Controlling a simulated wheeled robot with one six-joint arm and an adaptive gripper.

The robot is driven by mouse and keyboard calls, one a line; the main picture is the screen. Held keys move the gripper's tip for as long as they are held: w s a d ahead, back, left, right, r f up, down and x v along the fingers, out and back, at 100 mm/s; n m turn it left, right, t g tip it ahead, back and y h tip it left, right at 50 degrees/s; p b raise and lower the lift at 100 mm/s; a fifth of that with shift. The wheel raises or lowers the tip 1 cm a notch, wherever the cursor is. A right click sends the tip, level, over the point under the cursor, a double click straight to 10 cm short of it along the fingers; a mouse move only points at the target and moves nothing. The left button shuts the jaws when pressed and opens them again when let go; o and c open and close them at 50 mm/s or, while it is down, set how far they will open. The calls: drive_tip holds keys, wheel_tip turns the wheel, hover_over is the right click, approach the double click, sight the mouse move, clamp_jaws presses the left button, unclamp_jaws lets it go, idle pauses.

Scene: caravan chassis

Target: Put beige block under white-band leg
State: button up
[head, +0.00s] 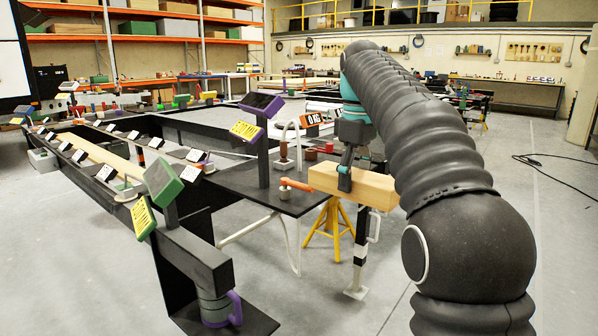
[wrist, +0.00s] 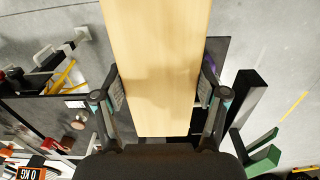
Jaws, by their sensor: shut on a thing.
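The beige block (head: 372,189) is a long wooden beam, held level in the air by my gripper (head: 345,180). In the wrist view the block (wrist: 155,45) fills the upper middle, and my gripper (wrist: 161,90) has one finger pressed on each long side. The white-band leg (head: 361,238) is a black post with white bands, just below the block in the head view. Its pale foot plate (head: 355,293) is low, near the floor. The block hides the top of the leg, and the gap in depth between them is hard to tell.
A yellow stand (head: 330,222) is left of the leg. The black chassis plate (head: 280,193) carries an orange-handled part (head: 295,185) beside the block. A dark post with a purple-framed panel (head: 262,105) rises further left. The floor right of my arm is clear apart from a cable.

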drive_tip(key=w+d+f+m, duration=0.1)
drive_tip(key=w+f+m, duration=0.15)
drive_tip(key=f, duration=1.05)
drive_tip(key=w+d+f+m, duration=0.15)
drive_tip(key=w+f, duration=0.25)
drive_tip(key=f, duration=1)
drive_tip(key=s+d+f+m, duration=0.1)
drive_tip(key=s+f+m, duration=0.2)
drive_tip(key=f, duration=0.9)
drive_tip(key=s+d+f+m, duration=0.1)
drive_tip(key=s+f+m, duration=0.2)
drive_tip(key=s+f, duration=0.5)
wheel_tip(320, 180, down, 5)
drive_tip(key=shift+s+d+f, duration=0.1)
drive_tip(key=shift+s+d, duration=0.05)
drive_tip(key=shift+s, duration=0.15)
